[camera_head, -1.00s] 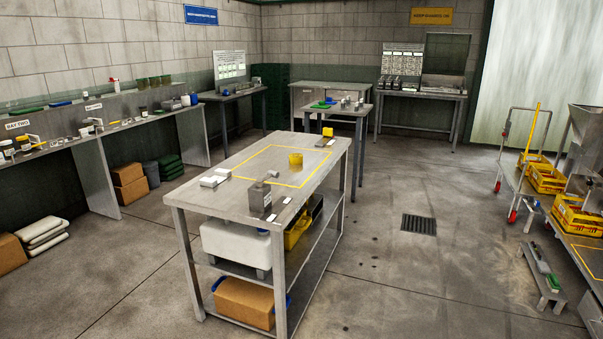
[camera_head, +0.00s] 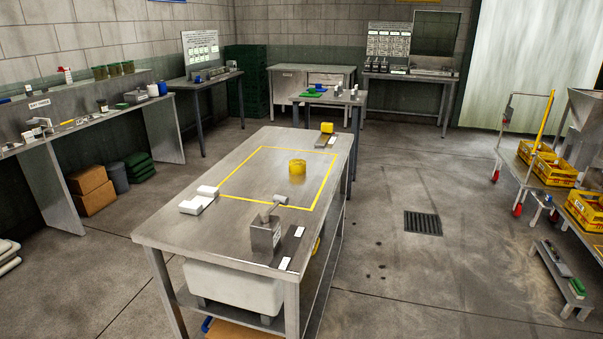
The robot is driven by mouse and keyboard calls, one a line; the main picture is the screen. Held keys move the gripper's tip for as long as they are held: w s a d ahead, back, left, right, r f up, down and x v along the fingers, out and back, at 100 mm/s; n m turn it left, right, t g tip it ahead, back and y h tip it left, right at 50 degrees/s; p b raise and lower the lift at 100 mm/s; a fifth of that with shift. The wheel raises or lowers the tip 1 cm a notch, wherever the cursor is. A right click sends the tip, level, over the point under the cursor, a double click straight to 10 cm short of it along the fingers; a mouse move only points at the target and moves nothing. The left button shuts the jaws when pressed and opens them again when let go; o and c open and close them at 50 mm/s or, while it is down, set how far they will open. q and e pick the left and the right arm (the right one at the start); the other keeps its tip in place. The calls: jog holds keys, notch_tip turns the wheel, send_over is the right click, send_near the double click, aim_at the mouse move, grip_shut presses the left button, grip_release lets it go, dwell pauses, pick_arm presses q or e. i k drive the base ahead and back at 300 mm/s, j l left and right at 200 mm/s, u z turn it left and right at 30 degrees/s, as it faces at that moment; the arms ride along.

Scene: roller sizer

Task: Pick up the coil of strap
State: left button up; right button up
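A yellow coil of strap (camera_head: 297,167) sits on the steel table (camera_head: 190,228), inside the yellow outlined rectangle on its top. It stands towards the right part of that outline, with nothing touching it. Neither of my grippers shows in the head view.
On the same table are white blocks (camera_head: 199,201) at the left edge, a grey metal box (camera_head: 265,236) at the near right, and a small yellow object (camera_head: 327,127) at the far end. Yellow crates (camera_head: 560,170) stand on a cart at right.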

aim_at(296, 166)
jog(key=i+j, duration=0.15)
jog(key=z, duration=0.35)
jog(key=i+z, duration=0.15)
jog(key=z, duration=0.2)
jog(key=i+z, duration=0.1)
jog(key=z, duration=0.2)
jog(key=i, duration=1.1)
jog(key=i+l+u, duration=0.1)
jog(key=i, duration=0.95)
jog(key=i+l, duration=0.15)
jog(key=i, duration=0.9)
jog(key=u, duration=0.45)
jog(key=i+u, duration=0.1)
jog(key=u, duration=0.75)
jog(key=l+u, duration=0.1)
jog(key=u, duration=0.3)
jog(key=i+u, duration=0.1)
jog(key=u, duration=0.35)
